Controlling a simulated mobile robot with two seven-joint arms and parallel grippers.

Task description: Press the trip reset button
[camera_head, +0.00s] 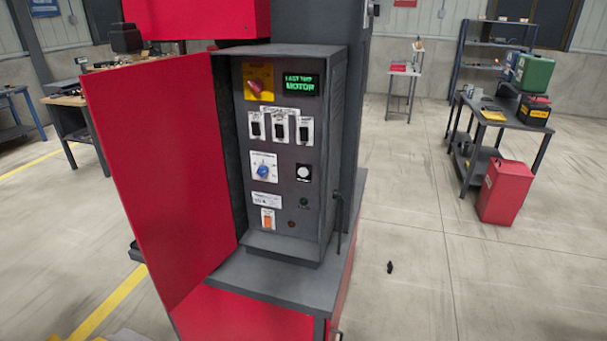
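An open control cabinet (281,235) stands in the middle of the head view, its dark panel facing me. A round white button (304,172) in a black square surround sits at the panel's right. Its label is too small to read, so I cannot tell for sure that it is the trip reset button. A green-lettered display (301,84) seems to read "LAST TRIP MOTOR". A red rotary switch on a yellow plate (258,82), several black switches (281,128), a blue knob (263,171) and an orange rocker (267,219) share the panel. Neither gripper is in view.
The red cabinet door (160,170) is swung open to the left. A dark ledge (270,277) juts out below the panel. A workbench (505,118) and a red bin (503,191) stand at the right. The floor right of the cabinet is mostly clear.

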